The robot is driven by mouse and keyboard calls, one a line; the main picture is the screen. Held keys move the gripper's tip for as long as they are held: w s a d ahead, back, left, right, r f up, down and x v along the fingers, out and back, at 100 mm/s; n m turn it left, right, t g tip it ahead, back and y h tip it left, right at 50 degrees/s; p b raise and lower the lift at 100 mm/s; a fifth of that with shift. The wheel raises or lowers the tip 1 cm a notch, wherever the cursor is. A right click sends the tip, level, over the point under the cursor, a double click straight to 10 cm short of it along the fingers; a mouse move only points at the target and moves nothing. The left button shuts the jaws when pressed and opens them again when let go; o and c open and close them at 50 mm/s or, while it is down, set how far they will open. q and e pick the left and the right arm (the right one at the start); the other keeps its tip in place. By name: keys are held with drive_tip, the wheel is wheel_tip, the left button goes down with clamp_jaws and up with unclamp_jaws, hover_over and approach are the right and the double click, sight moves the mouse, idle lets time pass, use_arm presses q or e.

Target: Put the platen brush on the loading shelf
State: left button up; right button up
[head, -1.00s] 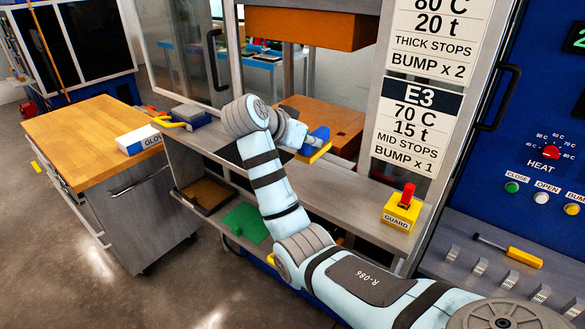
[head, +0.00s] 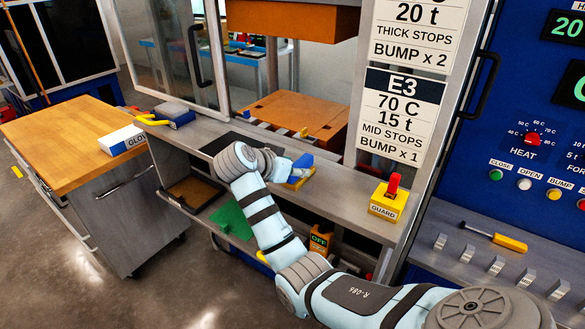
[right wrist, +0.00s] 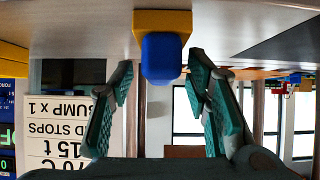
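The platen brush, a yellow block with a blue grip (head: 303,161), sits at the grey loading shelf (head: 342,200) in front of the press. In the right wrist view, which is upside down, the blue grip (right wrist: 162,58) is between my finger pads, its yellow block (right wrist: 150,20) against the grey shelf surface (right wrist: 80,30). My right gripper (head: 283,163) reaches it from the left; its fingers (right wrist: 161,75) are spread, with narrow gaps beside the grip. Whether the block rests fully flat cannot be told. My left gripper is not in view.
A yellow GUARD box (head: 388,204) with a red knob stands right of the brush on the shelf. A dark mat (head: 232,140) lies left. The brown platen (head: 295,113) is behind. A wood-topped cart (head: 60,135) holds a glove box (head: 122,140).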

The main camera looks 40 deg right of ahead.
drive_tip(key=shift+r, duration=0.1)
drive_tip(key=v, duration=1.2)
drive_tip(key=shift+p, duration=0.4)
